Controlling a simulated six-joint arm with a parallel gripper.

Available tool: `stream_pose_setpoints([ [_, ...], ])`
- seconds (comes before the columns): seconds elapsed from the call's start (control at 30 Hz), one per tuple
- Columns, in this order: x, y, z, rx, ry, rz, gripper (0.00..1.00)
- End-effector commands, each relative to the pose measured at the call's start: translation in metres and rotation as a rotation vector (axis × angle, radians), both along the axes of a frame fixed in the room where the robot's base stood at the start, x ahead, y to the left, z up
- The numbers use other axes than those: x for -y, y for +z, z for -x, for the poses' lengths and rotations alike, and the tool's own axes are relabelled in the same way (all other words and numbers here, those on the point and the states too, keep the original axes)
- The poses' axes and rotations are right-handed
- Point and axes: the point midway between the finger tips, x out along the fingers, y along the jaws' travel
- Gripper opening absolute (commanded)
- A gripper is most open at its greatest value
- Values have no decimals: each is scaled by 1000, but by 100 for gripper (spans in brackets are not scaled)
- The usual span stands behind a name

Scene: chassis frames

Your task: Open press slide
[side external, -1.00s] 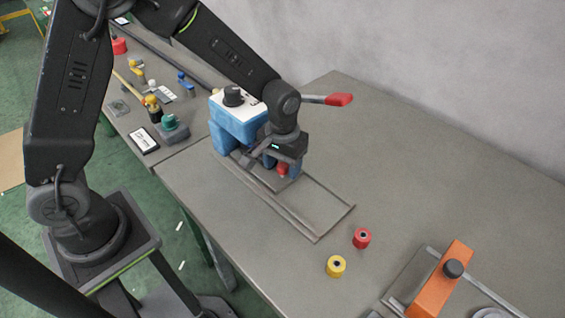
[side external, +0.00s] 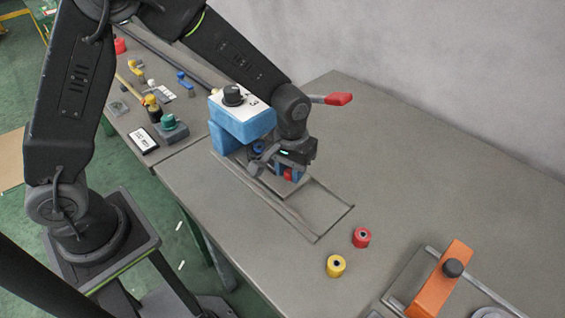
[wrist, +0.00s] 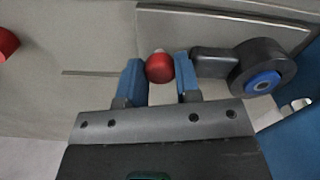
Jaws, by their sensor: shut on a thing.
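The press (side external: 243,124) is a blue body with a white top and a black knob, standing at the back end of a long flat grey track (side external: 320,238). A small red knob (wrist: 159,68) marks the slide. My gripper (wrist: 160,72) is shut on this red knob, with one blue fingertip on each side of it. In the side view the knob (side external: 288,174) shows low at my gripper, just in front of the press. My wrist and fingers hide most of the slide plate. The front stretch of the track is bare.
A red-tipped lever (side external: 338,99) sticks out right of the press. A red piece (side external: 361,238) and a yellow piece (side external: 336,266) stand beyond the track's front end. An orange fixture (side external: 440,279) stands at front right. Small parts lie at back left.

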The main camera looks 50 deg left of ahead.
Motion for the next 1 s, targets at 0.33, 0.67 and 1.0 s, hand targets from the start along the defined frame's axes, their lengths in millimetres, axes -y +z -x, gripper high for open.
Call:
stream_pose_setpoints([
  [0.33, 90, 0, -1, 4, -5, 3, 0],
  [0.67, 102, 1, -1, 5, 0, 3, 0],
  [1.0, 101, 1, 0, 4, 0, 2, 54],
])
